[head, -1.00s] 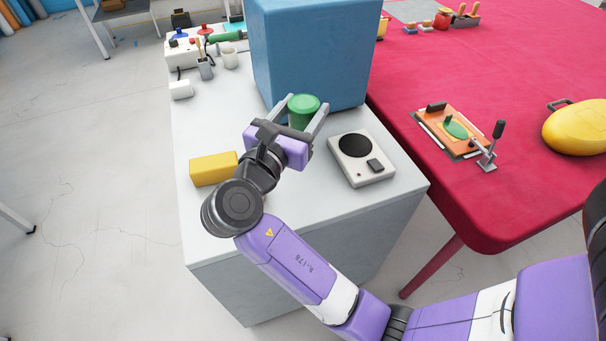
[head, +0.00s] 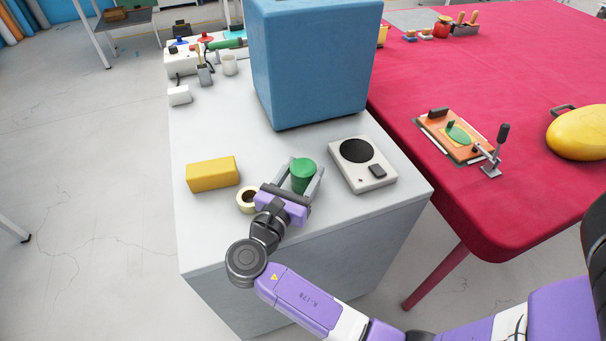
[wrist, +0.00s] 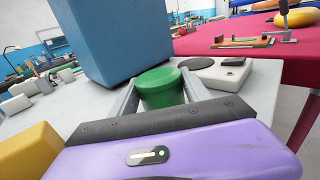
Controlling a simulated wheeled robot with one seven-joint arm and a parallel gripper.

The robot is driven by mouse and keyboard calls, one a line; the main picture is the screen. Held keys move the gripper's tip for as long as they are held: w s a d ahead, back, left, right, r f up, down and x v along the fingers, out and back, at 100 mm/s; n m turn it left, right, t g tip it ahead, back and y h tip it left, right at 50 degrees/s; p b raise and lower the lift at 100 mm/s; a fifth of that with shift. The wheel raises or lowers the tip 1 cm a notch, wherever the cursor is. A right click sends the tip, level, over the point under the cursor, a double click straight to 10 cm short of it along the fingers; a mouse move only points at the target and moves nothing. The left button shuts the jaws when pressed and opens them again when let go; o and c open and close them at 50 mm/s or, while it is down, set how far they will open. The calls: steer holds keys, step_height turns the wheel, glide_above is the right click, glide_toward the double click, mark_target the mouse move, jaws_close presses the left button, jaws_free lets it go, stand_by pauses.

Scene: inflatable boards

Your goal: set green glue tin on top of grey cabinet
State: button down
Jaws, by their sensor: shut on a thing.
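The green glue tin (head: 303,174) is between the fingers of my gripper (head: 304,177), near the front of the grey cabinet (head: 225,235). My gripper is shut on the tin. In the wrist view the tin (wrist: 160,88) stands upright between the two fingers, its lower part partly hidden by the gripper body. I cannot tell whether its base touches the cabinet top. The cabinet has a pale top with grey sides.
A blue box (head: 312,65) stands behind the tin. A scale (head: 362,165) is to the right, a yellow block (head: 213,174) and a tape roll (head: 247,199) to the left. A red table (head: 450,80) adjoins at right. Free top lies between the yellow block and blue box.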

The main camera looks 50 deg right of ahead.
steer(key=shift+f, duration=0.3)
steer(key=c, duration=0.5)
jaws_free()
steer(key=shift+f, duration=0.15)
steer(key=shift+a, duration=0.1)
steer(key=a, duration=0.4)
steer(key=s+a, duration=0.1)
steer(key=a, duration=0.2)
steer(key=s+a, duration=0.1)
steer(key=a, duration=0.3)
steer(key=shift+s+a, duration=0.2)
steer(key=shift+a, duration=0.15)
